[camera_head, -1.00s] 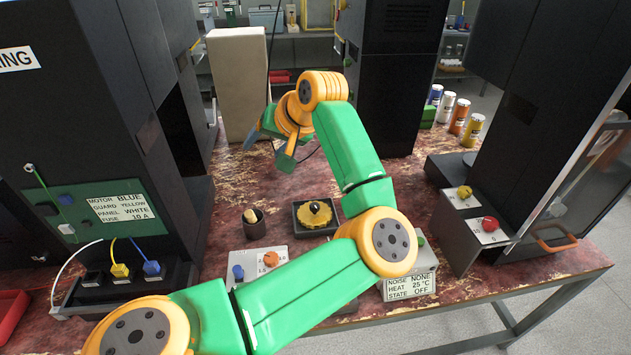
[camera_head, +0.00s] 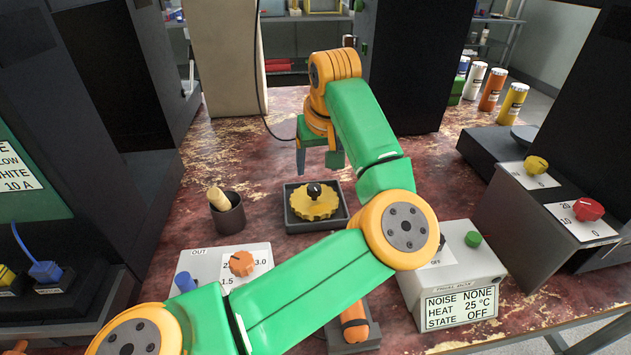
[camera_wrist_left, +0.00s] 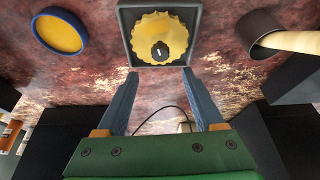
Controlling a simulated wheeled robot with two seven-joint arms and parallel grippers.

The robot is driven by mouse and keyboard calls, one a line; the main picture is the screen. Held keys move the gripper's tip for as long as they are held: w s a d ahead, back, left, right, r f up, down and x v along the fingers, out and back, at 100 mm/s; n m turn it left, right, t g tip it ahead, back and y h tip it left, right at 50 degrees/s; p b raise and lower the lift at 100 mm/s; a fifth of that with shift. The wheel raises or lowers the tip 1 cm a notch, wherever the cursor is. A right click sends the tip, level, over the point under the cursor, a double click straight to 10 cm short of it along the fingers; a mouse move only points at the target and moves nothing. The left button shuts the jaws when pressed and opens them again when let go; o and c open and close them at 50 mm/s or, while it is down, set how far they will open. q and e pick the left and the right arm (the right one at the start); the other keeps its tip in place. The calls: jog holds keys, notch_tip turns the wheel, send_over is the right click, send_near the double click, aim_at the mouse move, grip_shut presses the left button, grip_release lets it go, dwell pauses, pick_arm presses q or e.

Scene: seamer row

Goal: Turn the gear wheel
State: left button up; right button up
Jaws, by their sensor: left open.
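In the left wrist view the gear wheel (camera_wrist_left: 160,37) is at the top middle, beyond the fingertips. My left gripper (camera_head: 319,168) is open and empty, pointing down just behind the tray in the head view, apart from the wheel. In the left wrist view its two blue fingers (camera_wrist_left: 160,80) are spread, with bare table between them. My right gripper is not in view.
A dark cup (camera_head: 229,216) with a wooden-looking handle stands left of the tray. A panel with an orange dial (camera_head: 241,263) and a box reading NOISE NONE (camera_head: 461,305) are nearer. Tall dark machines flank the table. Bare table lies behind the tray.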

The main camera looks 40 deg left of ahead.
aim_at(314, 187)
pick_arm(q)
jog(key=x, duration=0.7)
jog(key=shift+f, duration=0.45)
grip_shut()
